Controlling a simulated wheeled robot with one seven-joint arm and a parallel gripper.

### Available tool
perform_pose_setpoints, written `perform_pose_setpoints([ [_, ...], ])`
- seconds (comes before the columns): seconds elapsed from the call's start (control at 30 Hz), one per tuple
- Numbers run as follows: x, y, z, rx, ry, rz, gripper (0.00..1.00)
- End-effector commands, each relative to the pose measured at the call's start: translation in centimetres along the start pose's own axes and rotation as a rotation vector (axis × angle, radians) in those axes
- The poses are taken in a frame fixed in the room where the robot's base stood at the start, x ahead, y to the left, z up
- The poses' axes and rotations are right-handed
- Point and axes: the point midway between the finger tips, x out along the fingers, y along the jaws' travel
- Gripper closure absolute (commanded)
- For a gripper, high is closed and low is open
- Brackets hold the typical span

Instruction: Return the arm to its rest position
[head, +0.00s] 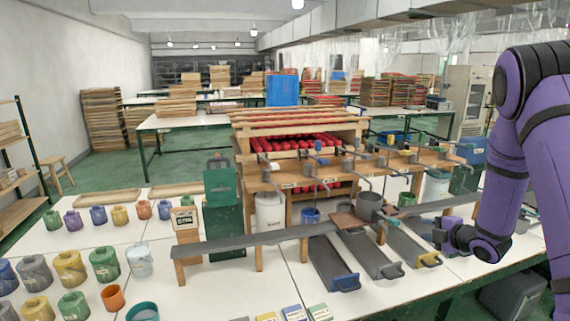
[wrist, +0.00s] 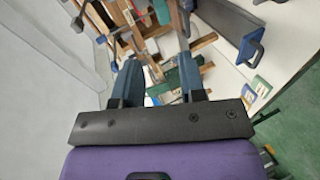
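My purple arm (head: 506,170) hangs down at the right of the head view. My gripper (head: 440,236) is at its lower end, pointing left, in front of the right part of the wooden rack. In the wrist view my gripper (wrist: 158,72) has its two teal fingers well apart. Nothing is held between them; the rack's wooden parts show in the background beyond. The picture alone does not show how far the fingertips are from the rack.
A wooden rack (head: 260,259) with rollers and several grey paint trays (head: 372,255) stands on a white table (head: 217,296). Several paint jars (head: 70,268) are at the left. A dark ledge (head: 267,236) crosses the rack's front. Green floor shows in the background.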

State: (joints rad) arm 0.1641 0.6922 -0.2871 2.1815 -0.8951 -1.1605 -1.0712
Motion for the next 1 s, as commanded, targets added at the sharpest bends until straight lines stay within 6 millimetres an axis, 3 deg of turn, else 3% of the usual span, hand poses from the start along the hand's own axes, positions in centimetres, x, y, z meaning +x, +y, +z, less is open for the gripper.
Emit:
perform_pose_setpoints([
  [0.03, -0.5, 1.9, -0.3, 0.022, -0.036, -0.002, 0.62],
  [0.2, -2.5, 6.5, -1.0, 0.140, -0.169, -0.027, 0.62],
  [0.5, -8.0, 12.8, -3.7, 0.400, -0.378, -0.049, 0.62],
  [0.73, -13.4, 15.8, -7.0, 0.632, -0.509, -0.058, 0.62],
  [1.0, -20.4, 17.0, -12.1, 0.923, -0.631, -0.081, 0.62],
])
